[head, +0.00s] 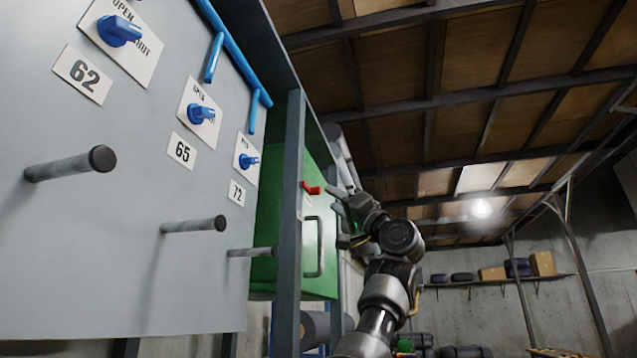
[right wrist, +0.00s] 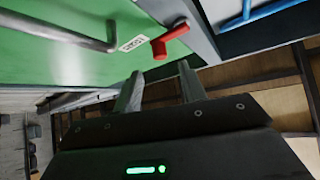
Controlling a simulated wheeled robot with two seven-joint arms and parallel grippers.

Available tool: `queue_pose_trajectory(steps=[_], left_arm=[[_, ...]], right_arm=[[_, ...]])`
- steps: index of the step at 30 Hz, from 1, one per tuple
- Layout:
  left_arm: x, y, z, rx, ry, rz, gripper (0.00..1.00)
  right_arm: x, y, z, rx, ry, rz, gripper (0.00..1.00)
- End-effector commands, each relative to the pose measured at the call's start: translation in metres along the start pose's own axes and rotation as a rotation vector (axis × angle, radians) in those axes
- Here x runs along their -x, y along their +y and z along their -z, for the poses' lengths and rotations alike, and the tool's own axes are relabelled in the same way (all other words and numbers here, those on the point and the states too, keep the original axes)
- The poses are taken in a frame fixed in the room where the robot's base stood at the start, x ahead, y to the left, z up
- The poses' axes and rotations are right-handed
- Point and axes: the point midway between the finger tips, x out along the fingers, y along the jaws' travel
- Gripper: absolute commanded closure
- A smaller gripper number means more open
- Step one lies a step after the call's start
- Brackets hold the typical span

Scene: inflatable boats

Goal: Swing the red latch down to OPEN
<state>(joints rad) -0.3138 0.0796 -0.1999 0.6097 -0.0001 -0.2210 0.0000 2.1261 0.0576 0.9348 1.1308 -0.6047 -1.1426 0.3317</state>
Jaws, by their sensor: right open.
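The red latch (head: 311,189) is on the upper part of a green door (head: 318,262), near its edge by a grey post. In the right wrist view the red latch (right wrist: 170,40) stands out from the green panel, just beyond the fingertips. A small white label (right wrist: 132,43) lies beside it; its text is too small to read. My right gripper (head: 334,196) is open and empty, to the right of the latch in the head view. In the right wrist view its two fingers (right wrist: 160,80) point toward the latch, apart from it. My left gripper is not in view.
A grey handle (head: 313,247) juts from the green door below the latch. A grey post (head: 288,220) stands at its left. The grey panel has blue knobs (head: 202,114) and protruding pegs (head: 195,225). Open room lies to the right, with a far shelf (head: 495,280).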

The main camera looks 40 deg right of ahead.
Motion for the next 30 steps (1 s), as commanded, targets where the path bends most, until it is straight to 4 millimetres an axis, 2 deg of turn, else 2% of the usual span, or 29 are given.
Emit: queue_pose_trajectory(steps=[1, 9, 15, 24, 30], left_arm=[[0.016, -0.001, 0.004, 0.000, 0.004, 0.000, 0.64], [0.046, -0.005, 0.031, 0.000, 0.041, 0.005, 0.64], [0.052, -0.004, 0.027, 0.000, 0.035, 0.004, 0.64], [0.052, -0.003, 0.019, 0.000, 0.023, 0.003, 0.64], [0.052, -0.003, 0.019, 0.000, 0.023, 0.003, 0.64]], right_arm=[[-0.016, -0.004, 0.003, -0.001, -0.005, 0.000, 0.59], [-0.056, -0.003, 0.000, -0.003, -0.005, 0.001, 0.59], [-0.067, -0.002, -0.002, -0.002, -0.004, 0.002, 0.59], [-0.068, -0.001, -0.004, -0.002, -0.003, 0.002, 0.59], [-0.068, -0.001, -0.004, -0.002, -0.003, 0.002, 0.85]])
